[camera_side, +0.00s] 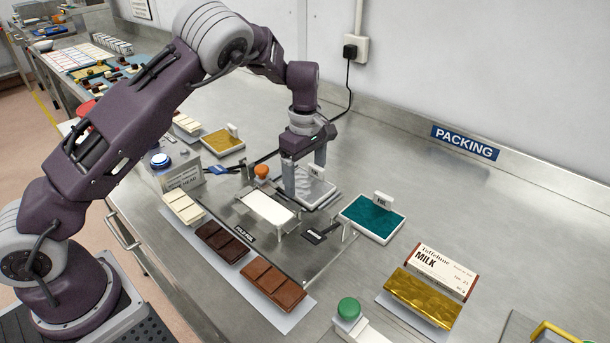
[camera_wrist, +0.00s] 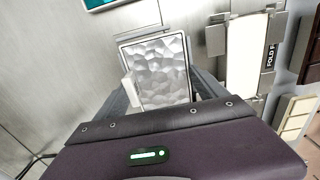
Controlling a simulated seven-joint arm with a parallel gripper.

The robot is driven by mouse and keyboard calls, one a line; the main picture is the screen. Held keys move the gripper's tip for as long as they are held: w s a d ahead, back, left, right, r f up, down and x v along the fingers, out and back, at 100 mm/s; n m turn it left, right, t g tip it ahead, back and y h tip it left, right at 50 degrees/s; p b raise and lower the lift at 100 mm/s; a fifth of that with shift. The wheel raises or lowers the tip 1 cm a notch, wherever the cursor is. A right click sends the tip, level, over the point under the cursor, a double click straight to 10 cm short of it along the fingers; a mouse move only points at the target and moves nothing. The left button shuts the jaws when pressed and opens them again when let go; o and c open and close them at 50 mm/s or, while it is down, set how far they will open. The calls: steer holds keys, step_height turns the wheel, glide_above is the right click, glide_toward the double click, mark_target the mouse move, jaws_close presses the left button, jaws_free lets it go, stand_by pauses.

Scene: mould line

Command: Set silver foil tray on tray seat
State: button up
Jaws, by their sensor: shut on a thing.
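The silver foil tray (camera_side: 318,190) has a white rim, crinkled silver foil and a small white tag; it also shows in the wrist view (camera_wrist: 160,70). My gripper (camera_side: 304,168) is shut on it, with one finger at either side of it in the wrist view (camera_wrist: 162,92). The tray looks level and is just right of the white-topped folding fixture. A grey edge (camera_wrist: 150,30), possibly the tray seat, shows behind the tray. The tray hides most of what is under it, so I cannot tell whether it touches the seat.
The folding fixture (camera_side: 268,211) with an orange knob (camera_side: 261,171) stands close by. A teal foil tray (camera_side: 370,219) is to the right, a gold one (camera_side: 222,142) at the back left. Chocolate bars (camera_side: 272,285) line the front. The bench at back right is clear.

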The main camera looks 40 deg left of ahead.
stand_by(0.3)
steer(key=o, duration=1.4)
steer(key=shift+o, duration=0.2)
step_height(320, 180, up, 9)
steer(key=s, duration=0.1)
steer(key=s+d+r+m+t+h, duration=0.2)
steer(key=s+r+m, duration=0.5)
steer(key=s+r, duration=0.55)
steer(key=s+f+m+t+y, duration=0.1)
steer(key=s+m+t+y, duration=0.1)
steer(key=s+m, duration=0.9)
steer(key=s+t, duration=0.1)
steer(key=s, duration=0.8)
steer(key=shift+d+t, duration=0.3)
